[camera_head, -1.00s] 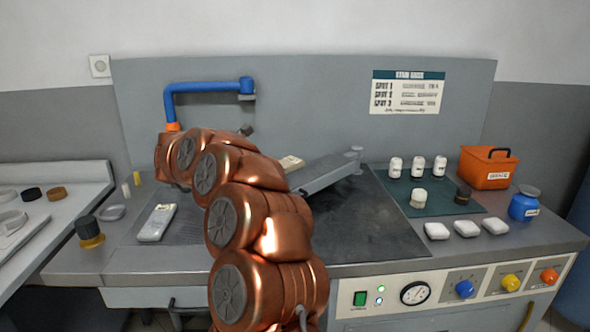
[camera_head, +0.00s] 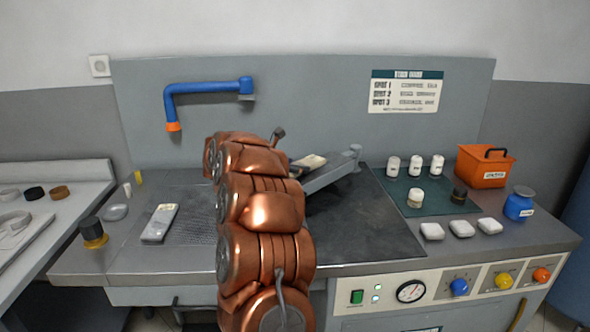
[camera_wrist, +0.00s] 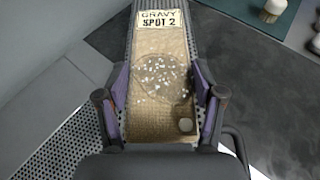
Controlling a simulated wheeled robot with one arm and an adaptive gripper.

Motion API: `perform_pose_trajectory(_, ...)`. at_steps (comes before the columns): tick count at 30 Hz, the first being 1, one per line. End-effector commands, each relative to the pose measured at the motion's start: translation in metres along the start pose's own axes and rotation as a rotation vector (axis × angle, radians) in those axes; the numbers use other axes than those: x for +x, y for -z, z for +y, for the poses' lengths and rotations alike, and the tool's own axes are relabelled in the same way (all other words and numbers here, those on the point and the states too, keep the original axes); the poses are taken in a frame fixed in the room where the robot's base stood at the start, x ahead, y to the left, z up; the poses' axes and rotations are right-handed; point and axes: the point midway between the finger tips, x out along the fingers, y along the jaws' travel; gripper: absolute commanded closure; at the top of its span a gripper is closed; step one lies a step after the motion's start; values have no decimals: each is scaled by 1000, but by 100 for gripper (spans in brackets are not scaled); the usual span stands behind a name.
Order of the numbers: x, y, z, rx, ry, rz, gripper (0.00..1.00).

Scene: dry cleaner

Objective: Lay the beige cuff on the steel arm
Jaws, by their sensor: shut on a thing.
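The beige cuff (camera_wrist: 161,105) carries a brown stain with white specks and a tag reading "GRAVY SPOT 2". My gripper (camera_wrist: 160,103) is shut on it, with purple pads along both side edges. In the head view a pale end of the cuff (camera_head: 313,160) shows beside my copper arm, which hides the gripper. The steel arm (camera_head: 333,178) slants up to the right above the dark board. In the wrist view its perforated surface (camera_wrist: 118,38) shows beside and beyond the cuff. The cuff lies along and over it; I cannot tell whether they touch.
A blue pipe (camera_head: 205,87) with an orange tip hangs at back left. A light remote-like device (camera_head: 160,222) lies left of my arm. White bottles stand on a green mat (camera_head: 400,195) at right, near an orange box (camera_head: 485,166). The dark board's front right (camera_head: 375,235) is clear.

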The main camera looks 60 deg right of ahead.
Motion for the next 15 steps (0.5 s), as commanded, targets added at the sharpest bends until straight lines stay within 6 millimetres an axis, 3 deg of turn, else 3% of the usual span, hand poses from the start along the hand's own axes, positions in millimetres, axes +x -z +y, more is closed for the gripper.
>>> perform_pose_trajectory(6, 6, 12, -1, 2, 3, -2, 62)
perform_pose_trajectory(15, 6, 14, -1, 3, 2, -1, 62)
